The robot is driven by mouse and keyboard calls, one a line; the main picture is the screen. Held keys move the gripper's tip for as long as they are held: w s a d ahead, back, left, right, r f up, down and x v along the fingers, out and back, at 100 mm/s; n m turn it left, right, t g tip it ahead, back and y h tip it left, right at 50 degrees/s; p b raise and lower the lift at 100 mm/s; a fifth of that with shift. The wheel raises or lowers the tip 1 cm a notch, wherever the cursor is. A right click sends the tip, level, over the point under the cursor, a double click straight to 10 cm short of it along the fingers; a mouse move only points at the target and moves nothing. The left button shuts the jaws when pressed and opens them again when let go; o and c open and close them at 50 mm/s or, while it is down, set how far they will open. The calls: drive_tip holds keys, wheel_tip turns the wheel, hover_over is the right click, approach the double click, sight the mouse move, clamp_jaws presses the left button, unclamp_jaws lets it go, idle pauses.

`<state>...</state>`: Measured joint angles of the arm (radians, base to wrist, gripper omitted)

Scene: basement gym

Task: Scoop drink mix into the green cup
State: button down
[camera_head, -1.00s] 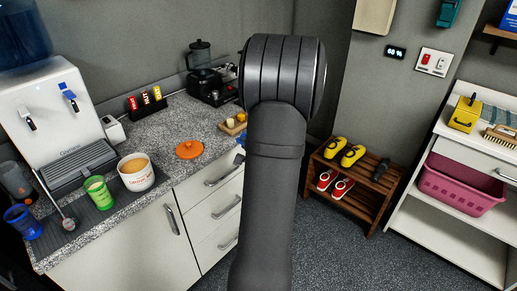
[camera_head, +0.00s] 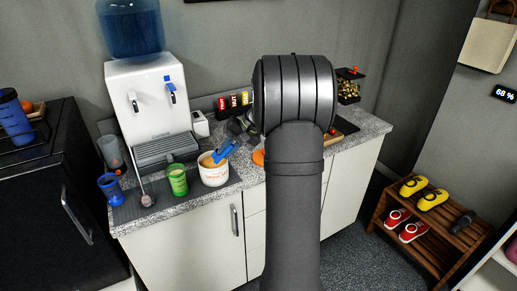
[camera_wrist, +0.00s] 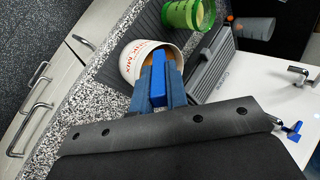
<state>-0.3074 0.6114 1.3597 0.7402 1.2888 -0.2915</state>
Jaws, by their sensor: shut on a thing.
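The white drink mix tub (camera_head: 214,178) stands open on the counter, with tan powder visible inside. My gripper (camera_wrist: 159,82) is shut on the handle of a blue scoop (camera_wrist: 158,92) at the tub's mouth. The scoop also shows tilted over the tub in the head view (camera_head: 222,151); its bowl is hidden, so I cannot tell whether it holds powder. The green cup (camera_head: 177,181) stands upright just left of the tub, and beyond it in the wrist view (camera_wrist: 182,14).
A water dispenser (camera_head: 147,98) stands behind the cup and tub. A blue cup (camera_head: 110,187) and a pinkish-headed stick (camera_head: 146,199) are left of the green cup. An orange lid (camera_head: 258,157) lies right of the tub, partly behind my arm.

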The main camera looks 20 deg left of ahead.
drive_tip(key=s+a+r+n+t+h, duration=0.1)
drive_tip(key=s+a+r+n+h, duration=0.35)
drive_tip(key=a, duration=0.25)
drive_tip(key=s+a+r+n+t+h, duration=0.2)
drive_tip(key=s+a+r+n+h, duration=0.1)
drive_tip(key=a+n, duration=0.3)
drive_tip(key=w+d+f+m, duration=0.3)
drive_tip(key=w+d+f, duration=0.2)
drive_tip(key=d, duration=0.4)
drive_tip(key=w+d+f+m, duration=0.3)
drive_tip(key=w+d+f, duration=0.1)
drive_tip(key=d, duration=0.5)
drive_tip(key=w+d+f+m, duration=0.3)
drive_tip(key=w+d+f, duration=0.2)
drive_tip(key=d, duration=0.4)
drive_tip(key=s+d+f+m, duration=0.2)
drive_tip(key=d+f+m, duration=0.1)
drive_tip(key=d+f, duration=0.9)
drive_tip(key=s+d+f+m, duration=0.2)
drive_tip(key=s+d+f, duration=0.2)
drive_tip(key=s+f, duration=0.1)
drive_tip(key=shift+s+f, duration=0.2)
drive_tip(key=shift+s, duration=0.3)
